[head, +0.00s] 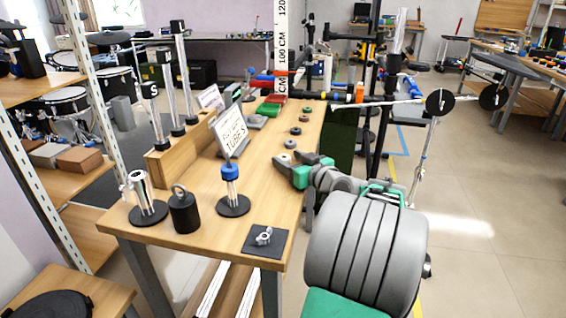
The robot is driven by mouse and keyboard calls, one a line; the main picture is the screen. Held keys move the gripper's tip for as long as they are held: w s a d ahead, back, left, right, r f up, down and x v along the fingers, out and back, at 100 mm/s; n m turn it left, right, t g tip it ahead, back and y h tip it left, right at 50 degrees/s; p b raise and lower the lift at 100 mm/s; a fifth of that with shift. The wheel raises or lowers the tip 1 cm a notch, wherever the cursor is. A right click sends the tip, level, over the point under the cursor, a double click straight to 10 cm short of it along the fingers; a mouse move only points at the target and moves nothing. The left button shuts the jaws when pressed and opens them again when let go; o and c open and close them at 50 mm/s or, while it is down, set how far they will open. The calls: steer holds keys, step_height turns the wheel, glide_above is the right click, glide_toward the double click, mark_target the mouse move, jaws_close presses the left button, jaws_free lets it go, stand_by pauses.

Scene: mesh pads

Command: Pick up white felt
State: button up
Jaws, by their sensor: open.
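A row of small round pads runs along the right side of the wooden table (205,243) in the head view. The near pad (290,144) looks pale grey with a dark centre, and others behind it look brown or greenish. I cannot tell for sure which pad is the white felt. My gripper (284,160) is low over the right edge of the table, open, with its fingers pointing left and away. The fingertips are just in front of the near pad. Whatever lies between or under the fingers is hidden or too small to tell.
A tube stand with a blue collar (231,190), a black weight (184,208), a metal post on a round base (147,198) and a dark plate with a wing nut (264,239) stand nearby. Black stands rise behind.

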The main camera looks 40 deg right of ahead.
steer(key=shift+w, duration=0.45)
steer(key=shift+c, duration=0.6)
jaws_close()
